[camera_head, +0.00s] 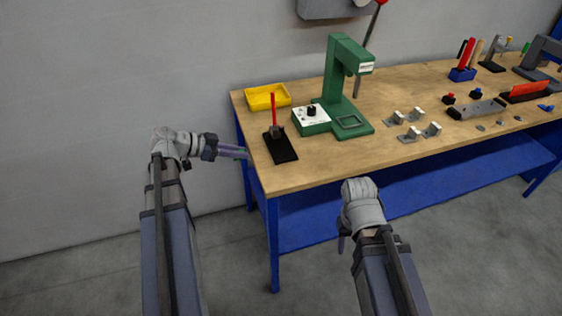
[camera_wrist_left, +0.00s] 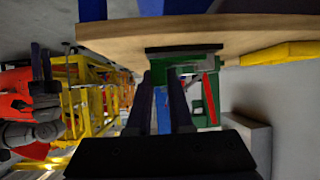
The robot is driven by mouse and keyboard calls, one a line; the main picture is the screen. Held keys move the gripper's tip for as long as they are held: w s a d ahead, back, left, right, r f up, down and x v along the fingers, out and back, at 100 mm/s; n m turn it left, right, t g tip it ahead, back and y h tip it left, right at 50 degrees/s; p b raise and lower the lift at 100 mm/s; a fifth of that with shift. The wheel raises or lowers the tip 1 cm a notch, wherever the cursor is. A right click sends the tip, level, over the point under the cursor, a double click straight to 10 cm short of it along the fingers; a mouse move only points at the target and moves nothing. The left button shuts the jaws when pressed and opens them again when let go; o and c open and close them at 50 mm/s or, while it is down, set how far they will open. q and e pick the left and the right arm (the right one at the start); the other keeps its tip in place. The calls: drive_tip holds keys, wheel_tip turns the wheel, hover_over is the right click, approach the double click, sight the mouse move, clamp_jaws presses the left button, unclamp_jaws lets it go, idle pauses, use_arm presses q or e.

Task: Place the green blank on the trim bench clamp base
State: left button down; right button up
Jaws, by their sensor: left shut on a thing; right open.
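My left gripper (camera_head: 236,152) is out past the bench's left edge, pointing right toward it. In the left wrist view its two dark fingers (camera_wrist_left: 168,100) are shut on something. A patch of green (camera_wrist_left: 159,70) lies at their tips; it looks like the green blank, but it merges with the green press behind. The clamp base (camera_head: 281,148) is a black plate with an upright red lever, lying at the bench's left end, apart from the gripper and with no blank on it. My right gripper (camera_head: 344,240) is low in front of the bench, open, its fingers mostly hidden.
A yellow tray (camera_head: 267,97) is behind the clamp base. A green press (camera_head: 340,75) stands to its right. Several grey brackets (camera_head: 410,135) and tools lie farther right.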

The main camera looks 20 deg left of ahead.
use_arm(q)
drive_tip(key=s+a+f+m+b, duration=0.1)
drive_tip(key=a+f, duration=0.1)
drive_tip(key=a, duration=0.1)
approach(284, 155)
drive_tip(key=shift+g+h, duration=0.3)
drive_tip(key=shift+g, duration=0.1)
drive_tip(key=w+d, duration=0.3)
drive_tip(key=d, duration=0.1)
drive_tip(key=shift+w+d+f, duration=0.15)
drive_tip(key=shift+w+d, duration=1.05)
drive_tip(key=shift+d, duration=0.35)
drive_tip(key=shift+d+f+b, duration=0.1)
drive_tip(key=shift+f+b, duration=0.55)
drive_tip(key=shift+f, duration=0.25)
use_arm(e)
wheel_tip(284, 155, down, 4)
drive_tip(key=shift+r, duration=0.25)
use_arm(q)
drive_tip(key=c, duration=0.8)
unclamp_jaws()
use_arm(e)
drive_tip(key=shift+f, duration=0.15)
